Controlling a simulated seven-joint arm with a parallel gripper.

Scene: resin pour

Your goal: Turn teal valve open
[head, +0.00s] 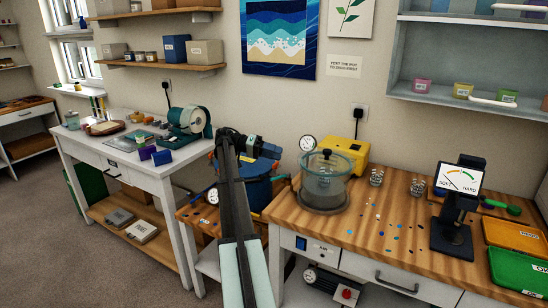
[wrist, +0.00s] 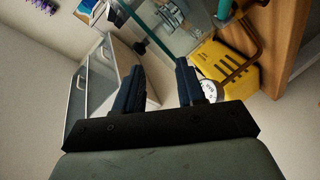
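A small teal piece (head: 281,177), which looks like the valve handle, shows low between the blue pot (head: 257,190) and the clear vacuum chamber (head: 326,190) in the head view. In the wrist view a teal piece (wrist: 224,9) shows at the top edge, beside the glass wall (wrist: 175,28); most of it is cut off. My gripper (head: 268,148) is above the blue pot, higher than the teal piece and apart from it. In the wrist view my gripper (wrist: 157,72) has its two dark blue fingers spread, with nothing between them.
The yellow pump (head: 347,153) stands behind the chamber, with a round gauge (head: 307,143) beside it. Small cups (head: 376,177) and scattered chips lie right of the chamber. A dial stand (head: 455,215) stands farther right.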

